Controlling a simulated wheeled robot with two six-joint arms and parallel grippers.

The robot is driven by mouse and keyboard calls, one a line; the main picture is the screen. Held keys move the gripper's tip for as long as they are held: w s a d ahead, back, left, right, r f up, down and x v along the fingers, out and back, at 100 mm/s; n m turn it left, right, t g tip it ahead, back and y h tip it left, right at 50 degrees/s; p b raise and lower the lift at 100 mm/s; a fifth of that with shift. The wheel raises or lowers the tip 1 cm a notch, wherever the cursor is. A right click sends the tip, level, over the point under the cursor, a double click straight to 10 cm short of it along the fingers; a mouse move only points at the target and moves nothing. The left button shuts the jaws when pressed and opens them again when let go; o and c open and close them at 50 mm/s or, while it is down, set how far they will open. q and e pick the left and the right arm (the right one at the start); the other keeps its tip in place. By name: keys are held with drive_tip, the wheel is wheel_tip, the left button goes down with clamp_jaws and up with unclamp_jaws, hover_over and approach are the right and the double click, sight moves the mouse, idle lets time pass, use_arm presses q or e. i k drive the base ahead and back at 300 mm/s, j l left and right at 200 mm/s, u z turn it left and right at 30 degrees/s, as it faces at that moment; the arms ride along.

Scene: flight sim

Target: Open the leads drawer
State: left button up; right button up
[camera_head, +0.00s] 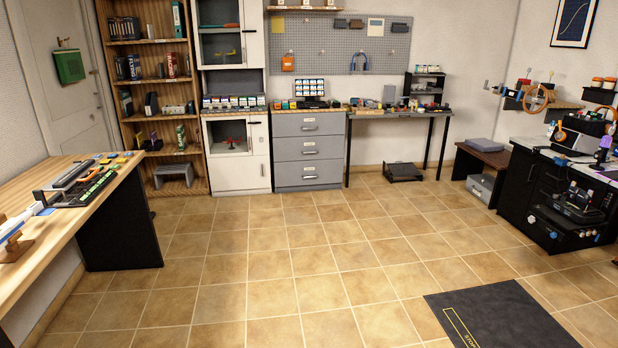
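A grey cabinet with three stacked drawers (309,150) stands against the far wall. Each drawer has a handle and a small label, too small to read here, so I cannot tell which one is the leads drawer. All three drawers look closed. Neither of my grippers shows in the head view.
Open tiled floor (270,260) lies between me and the cabinet. A wooden bench (110,180) is at the left, a black desk (530,185) at the right, and a dark mat (500,315) at the lower right. A black-legged table (400,115) adjoins the cabinet's right side.

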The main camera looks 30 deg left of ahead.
sight(326, 171)
drive_tip(key=i+j+u, duration=0.2)
drive_tip(key=i, duration=0.15)
drive_tip(key=i+j+u, duration=0.15)
drive_tip(key=i, duration=0.2)
drive_tip(key=i+u, duration=0.4)
drive_tip(key=i, duration=3.65)
